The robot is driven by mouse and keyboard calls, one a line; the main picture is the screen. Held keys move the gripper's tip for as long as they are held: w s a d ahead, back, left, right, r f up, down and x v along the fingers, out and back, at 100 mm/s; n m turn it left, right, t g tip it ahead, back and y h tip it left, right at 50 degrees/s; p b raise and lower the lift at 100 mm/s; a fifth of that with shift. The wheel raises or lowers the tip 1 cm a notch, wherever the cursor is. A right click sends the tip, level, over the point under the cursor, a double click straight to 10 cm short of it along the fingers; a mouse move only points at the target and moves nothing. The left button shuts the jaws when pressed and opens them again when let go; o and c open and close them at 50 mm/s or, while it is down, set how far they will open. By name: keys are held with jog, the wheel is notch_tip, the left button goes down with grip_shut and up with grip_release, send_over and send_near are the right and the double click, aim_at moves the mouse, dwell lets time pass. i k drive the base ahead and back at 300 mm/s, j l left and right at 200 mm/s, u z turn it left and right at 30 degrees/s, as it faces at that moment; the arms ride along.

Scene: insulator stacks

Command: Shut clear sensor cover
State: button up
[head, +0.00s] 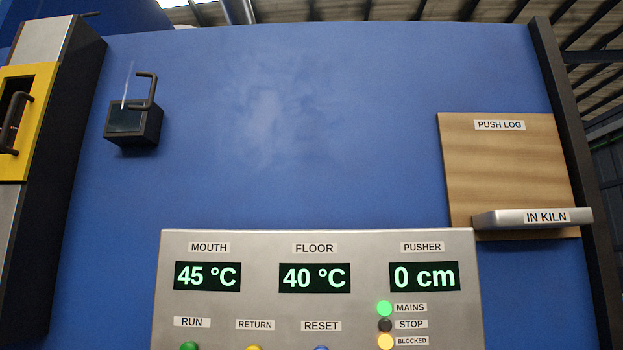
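A small dark sensor box (133,126) is fixed to the blue wall at the upper left. Its clear cover (127,86) shows nearly edge-on as a thin pale strip standing above the box's front, so it looks open. A dark bracket-shaped handle (153,90) stands out to the right of the strip, seemingly on the cover. The inside of the box is too dark to make out. My gripper is not in view.
A yellow-framed panel (40,75) with a dark handle is at the far left. A metal control panel (172,300) with displays and lamps fills the lower middle. A wooden board (500,165) with a metal ledge (500,219) is at right. The blue wall between is bare.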

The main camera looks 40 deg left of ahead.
aim_at(148, 107)
jog(key=i+u, duration=0.15)
jog(key=u, duration=0.25)
jog(key=i+l+u, duration=0.1)
jog(key=u, duration=0.35)
jog(key=i+l+u, duration=0.1)
jog(key=u, duration=0.3)
jog(key=i+l+u, duration=0.15)
jog(key=u, duration=0.3)
jog(key=l+u, duration=0.2)
jog(key=u, duration=0.2)
jog(key=i, duration=0.05)
